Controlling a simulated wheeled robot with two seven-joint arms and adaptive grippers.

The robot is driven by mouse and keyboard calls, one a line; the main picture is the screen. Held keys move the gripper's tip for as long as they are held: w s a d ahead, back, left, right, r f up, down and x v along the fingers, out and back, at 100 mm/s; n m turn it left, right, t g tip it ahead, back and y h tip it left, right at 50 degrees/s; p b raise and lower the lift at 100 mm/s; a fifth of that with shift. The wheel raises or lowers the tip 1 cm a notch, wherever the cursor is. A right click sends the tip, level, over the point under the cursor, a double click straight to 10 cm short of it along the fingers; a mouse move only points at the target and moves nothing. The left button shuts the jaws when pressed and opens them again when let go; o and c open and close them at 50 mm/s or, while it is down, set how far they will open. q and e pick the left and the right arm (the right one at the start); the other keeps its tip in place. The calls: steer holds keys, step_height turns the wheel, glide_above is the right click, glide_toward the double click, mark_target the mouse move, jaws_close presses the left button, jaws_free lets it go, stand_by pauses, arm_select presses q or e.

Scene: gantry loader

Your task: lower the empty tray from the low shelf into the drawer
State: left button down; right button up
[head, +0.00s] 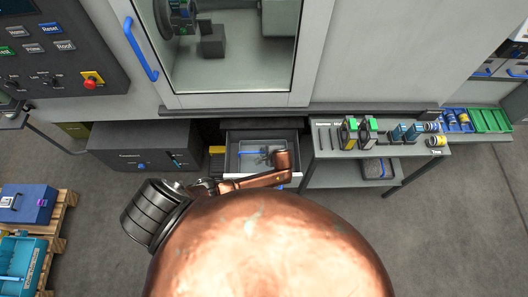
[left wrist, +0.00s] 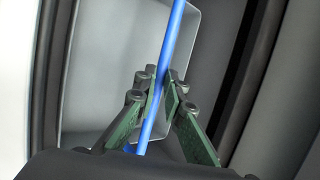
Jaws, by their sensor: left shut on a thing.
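The grey tray (head: 238,163) with a blue bar handle (head: 249,153) shows inside the outline of the open drawer (head: 229,139), below the machine. I cannot tell whether it rests on the drawer floor or hangs above it. My left gripper (head: 266,156) is over the tray, partly covered by my copper arm. In the left wrist view, the gripper (left wrist: 161,82) is shut on the blue handle (left wrist: 171,38), and the light grey tray (left wrist: 108,60) lies behind it. The part of the tray in view looks empty. My right gripper is not in view.
A grey cart (head: 312,152) stands right of the drawer, with boxes and cylinders on top and a filled tray (head: 373,170) on its low shelf. A dark cabinet (head: 125,150) stands to the left. Bare floor (head: 440,225) lies at the lower right.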

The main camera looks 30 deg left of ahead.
arm_select(q)
steer(key=shift+f+b, duration=0.3)
steer(key=shift+f, duration=0.3)
stand_by(0.7)
steer(key=c, duration=1.9)
jaws_free()
steer(key=shift+c, duration=0.2)
steer(key=shift+f, duration=0.1)
steer(key=v, duration=1.2)
step_height(320, 180, up, 7)
steer(key=p, duration=0.8)
steer(key=shift+p, duration=0.3)
